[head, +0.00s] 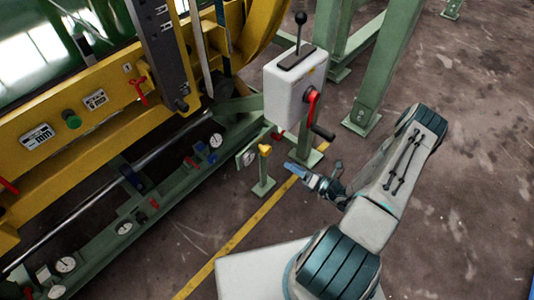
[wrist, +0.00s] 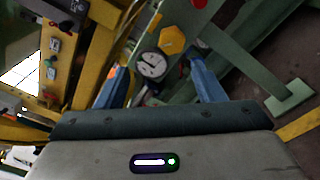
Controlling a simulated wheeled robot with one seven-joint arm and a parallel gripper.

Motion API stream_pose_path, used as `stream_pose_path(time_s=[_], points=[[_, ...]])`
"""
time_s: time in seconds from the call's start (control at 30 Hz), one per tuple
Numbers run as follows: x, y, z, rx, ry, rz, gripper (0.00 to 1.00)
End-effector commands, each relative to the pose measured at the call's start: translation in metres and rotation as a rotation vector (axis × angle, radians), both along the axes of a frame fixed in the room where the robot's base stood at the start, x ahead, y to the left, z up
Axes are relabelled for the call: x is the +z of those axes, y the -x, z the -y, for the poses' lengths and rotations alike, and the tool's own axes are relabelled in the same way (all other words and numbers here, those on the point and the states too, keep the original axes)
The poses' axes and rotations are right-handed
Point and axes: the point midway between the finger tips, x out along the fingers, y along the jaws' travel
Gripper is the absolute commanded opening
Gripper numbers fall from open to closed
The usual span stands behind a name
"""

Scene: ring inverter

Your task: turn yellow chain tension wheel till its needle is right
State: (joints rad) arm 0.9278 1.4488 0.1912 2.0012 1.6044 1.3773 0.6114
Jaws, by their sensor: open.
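The yellow chain tension wheel (head: 265,150) sits on a short green post beside the machine in the head view. In the wrist view the wheel (wrist: 172,40) is a yellow hexagonal knob. A round white gauge (wrist: 152,65) is just below and left of it; it also shows in the head view (head: 249,158). Its dark needle is too small to read surely. My gripper (head: 312,168) is right of and a little below the wheel, apart from it. In the wrist view its blue fingers (wrist: 160,78) are spread and empty, with the gauge showing between them.
A white box (head: 293,88) with a black lever and red crank handle (head: 314,105) stands just above the wheel. The green frame rail (head: 190,170) with several gauges runs along the left. The floor (head: 470,190) at the right is open.

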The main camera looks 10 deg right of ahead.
Motion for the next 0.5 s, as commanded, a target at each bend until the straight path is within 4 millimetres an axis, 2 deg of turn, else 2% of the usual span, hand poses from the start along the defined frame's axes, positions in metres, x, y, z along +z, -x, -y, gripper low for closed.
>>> stream_pose_path(time_s=[0.03, 0.1, 0.27, 0.5], points=[[-0.009, 0.001, 0.002, -0.029, -0.022, -0.014, 0.62], [-0.015, 0.001, 0.004, -0.053, -0.040, -0.025, 0.62], [-0.018, -0.007, -0.001, -0.066, -0.050, -0.030, 0.62], [-0.019, -0.044, -0.029, -0.062, -0.049, -0.030, 0.62]])
